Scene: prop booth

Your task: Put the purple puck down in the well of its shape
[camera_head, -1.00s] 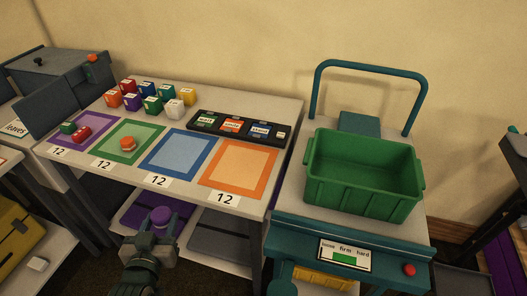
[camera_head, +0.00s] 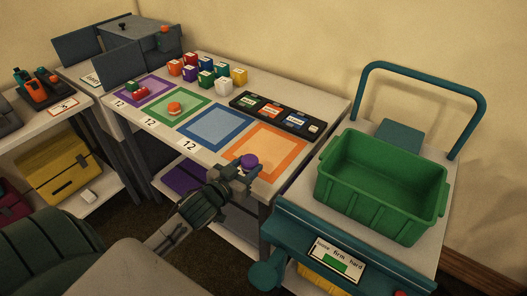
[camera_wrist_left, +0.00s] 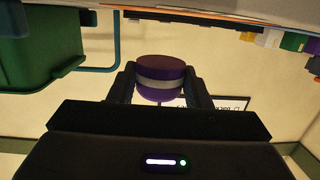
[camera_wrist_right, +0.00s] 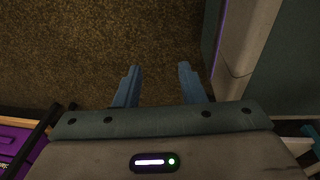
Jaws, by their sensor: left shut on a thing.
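The purple puck (camera_head: 248,161) is held in my left gripper (camera_head: 242,170), at the front edge of the table by the orange square in the head view. In the left wrist view the puck (camera_wrist_left: 160,77), with a pale band around its side, sits between the two fingers of the left gripper (camera_wrist_left: 160,90). My right gripper (camera_wrist_right: 158,85) shows only in its own wrist view, with its fingers apart and nothing between them, over brown carpet. I cannot make out a well of the puck's shape in any view.
The table bears purple, green, blue (camera_head: 214,128) and orange (camera_head: 285,147) squares, several coloured cubes and a black tray (camera_head: 255,105). A green bin (camera_head: 375,200) stands on a bench to the right. A yellow bin (camera_head: 50,168) sits on a lower shelf at left.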

